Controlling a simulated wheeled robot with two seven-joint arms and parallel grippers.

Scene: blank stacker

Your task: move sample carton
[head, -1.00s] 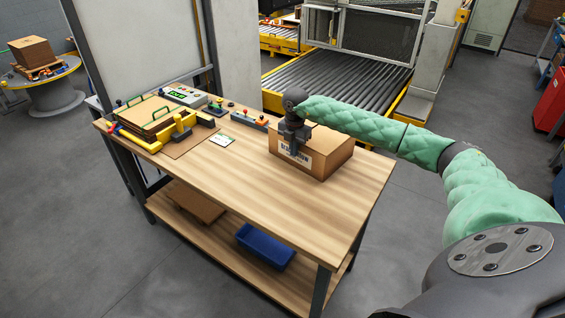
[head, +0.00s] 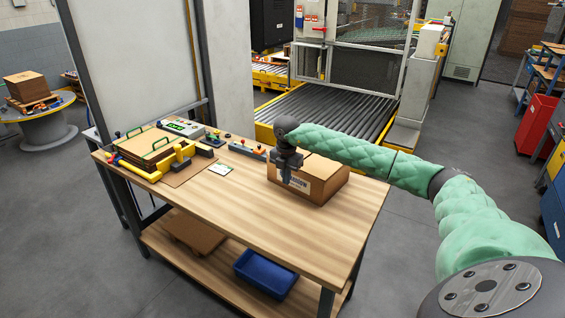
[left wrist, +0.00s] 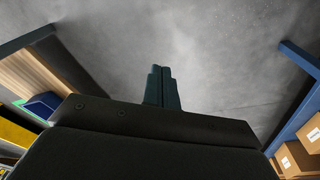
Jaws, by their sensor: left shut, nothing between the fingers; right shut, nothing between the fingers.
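The sample carton (head: 322,181), a closed brown box with a printed white label, sits on the wooden workbench (head: 290,225) near its back right edge. My right gripper (head: 285,178) points down at the carton's left front, in front of the label, and is shut with nothing held. I cannot tell whether it touches the carton. My left gripper (left wrist: 158,72) shows only in the left wrist view, shut and empty over bare grey floor.
A stacker fixture (head: 150,155) with brown sheets, a control box (head: 183,127) and a white card (head: 221,169) occupy the bench's left. A blue bin (head: 265,271) is on the lower shelf. A roller conveyor (head: 335,110) lies behind. The bench front is clear.

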